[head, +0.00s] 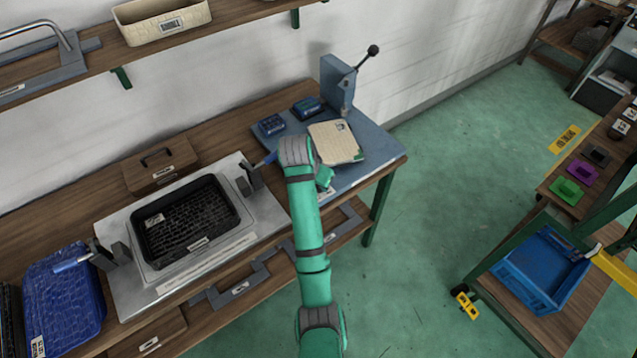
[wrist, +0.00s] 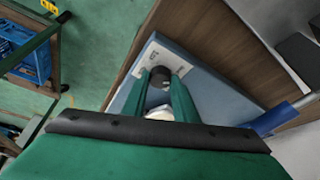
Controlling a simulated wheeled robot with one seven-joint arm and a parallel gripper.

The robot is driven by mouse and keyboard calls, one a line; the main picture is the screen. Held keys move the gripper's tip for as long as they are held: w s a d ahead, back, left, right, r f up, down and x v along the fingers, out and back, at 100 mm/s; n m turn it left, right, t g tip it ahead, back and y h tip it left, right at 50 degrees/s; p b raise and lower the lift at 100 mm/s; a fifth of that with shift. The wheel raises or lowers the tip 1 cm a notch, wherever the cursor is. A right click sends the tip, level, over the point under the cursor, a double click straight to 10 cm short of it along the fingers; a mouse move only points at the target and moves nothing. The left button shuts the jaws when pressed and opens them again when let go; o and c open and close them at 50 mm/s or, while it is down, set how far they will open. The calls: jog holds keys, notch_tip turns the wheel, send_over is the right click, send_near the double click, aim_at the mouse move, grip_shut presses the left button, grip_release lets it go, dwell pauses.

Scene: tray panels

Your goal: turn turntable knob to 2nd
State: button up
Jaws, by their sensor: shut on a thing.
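The turntable is a beige square plate (head: 337,142) on a blue-grey base panel (head: 377,150) at the right end of the bench in the head view. The knob (wrist: 160,76) is small and dark, and sits in front of a white printed label (wrist: 152,60) in the wrist view. My gripper (head: 325,178) is at the front of the base in the head view, where the arm hides the knob. In the wrist view my gripper (wrist: 161,80) has its two green fingers shut on the knob, one on each side. The label's markings and the knob's pointing direction are too small to read.
A black tray (head: 188,212) in a metal fixture lies to the left. A shelf with a beige bin (head: 160,20) is above. Open floor lies right of the bench.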

dwell(0.3)
jog(key=o, duration=1)
